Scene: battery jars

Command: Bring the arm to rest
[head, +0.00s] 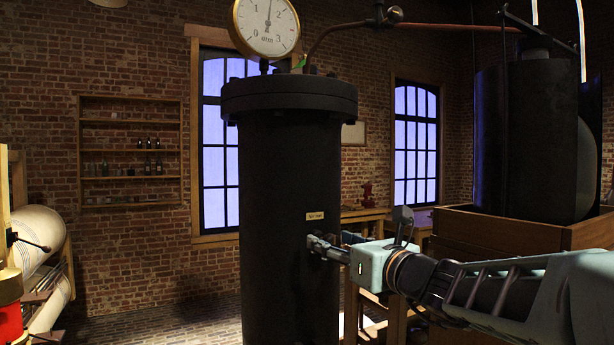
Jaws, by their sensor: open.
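My arm reaches in from the lower right. My gripper (314,243) points left, with its tip against or just in front of the tall dark cylindrical vessel (285,180) in the middle. I cannot tell whether it touches the vessel. The fingers are small in view, and nothing shows held in them. A small brass label (315,216) is on the vessel just above the gripper. A round pressure gauge (265,25) stands on top of the vessel.
A copper pipe (345,30) runs from the vessel top to the right. A large dark tank (540,140) sits in a wooden crate (510,225) behind my arm. A wall shelf (130,122) with bottles is at the left. The floor (160,318) left of the vessel looks clear.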

